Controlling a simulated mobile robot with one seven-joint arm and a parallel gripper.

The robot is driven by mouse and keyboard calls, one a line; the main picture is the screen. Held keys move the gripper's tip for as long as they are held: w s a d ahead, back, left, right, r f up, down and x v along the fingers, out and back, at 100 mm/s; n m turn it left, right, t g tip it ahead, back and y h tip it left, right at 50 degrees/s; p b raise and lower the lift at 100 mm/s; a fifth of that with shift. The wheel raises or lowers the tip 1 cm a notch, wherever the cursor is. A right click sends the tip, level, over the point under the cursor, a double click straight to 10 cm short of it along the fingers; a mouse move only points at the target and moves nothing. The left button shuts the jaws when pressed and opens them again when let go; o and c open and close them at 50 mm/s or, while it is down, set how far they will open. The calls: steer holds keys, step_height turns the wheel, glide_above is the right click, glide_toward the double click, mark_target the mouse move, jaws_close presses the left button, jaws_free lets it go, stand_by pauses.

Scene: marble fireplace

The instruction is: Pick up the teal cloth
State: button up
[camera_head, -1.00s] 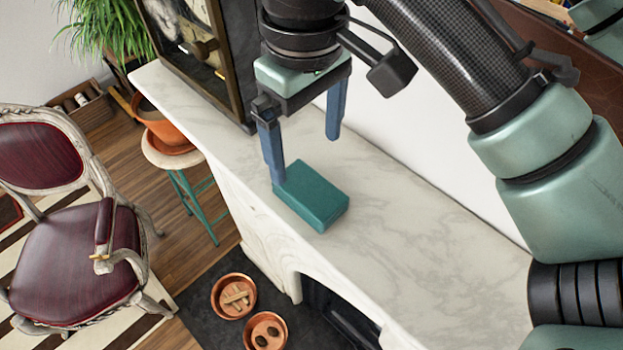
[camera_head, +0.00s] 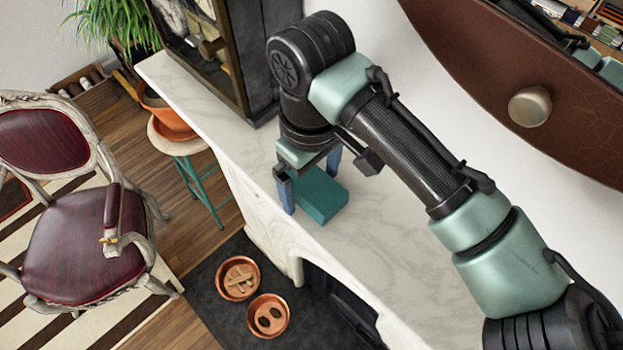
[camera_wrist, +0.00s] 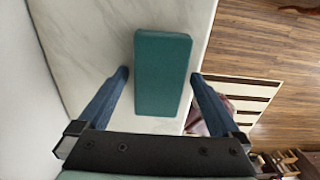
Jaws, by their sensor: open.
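The teal cloth (camera_head: 321,197) looks like a folded rectangular block and lies on the white marble mantel (camera_head: 398,240), near its front edge. In the wrist view the teal cloth (camera_wrist: 162,72) lies between the tips of my two blue fingers, with a gap to the finger on each side in the picture. My gripper (camera_head: 312,187) is open, pointing down over the cloth; it also shows in the wrist view (camera_wrist: 158,76). The far finger is partly hidden in the head view, and whether the fingers touch the cloth cannot be told.
A dark-framed glass case (camera_head: 215,50) stands on the mantel's far end. A rounded brown leather-like panel with a knob (camera_head: 530,107) hangs at the right. Two copper bowls (camera_head: 237,278) sit on the dark hearth below. A red chair (camera_head: 85,240) and a potted plant stand left.

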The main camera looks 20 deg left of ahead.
mark_target(311, 183)
steer(key=c, duration=1.3)
step_height(311, 183, up, 10)
steer(key=shift+b, duration=1.2)
steer(key=o, duration=0.7)
steer(key=c, duration=0.5)
steer(key=shift+c, duration=0.2)
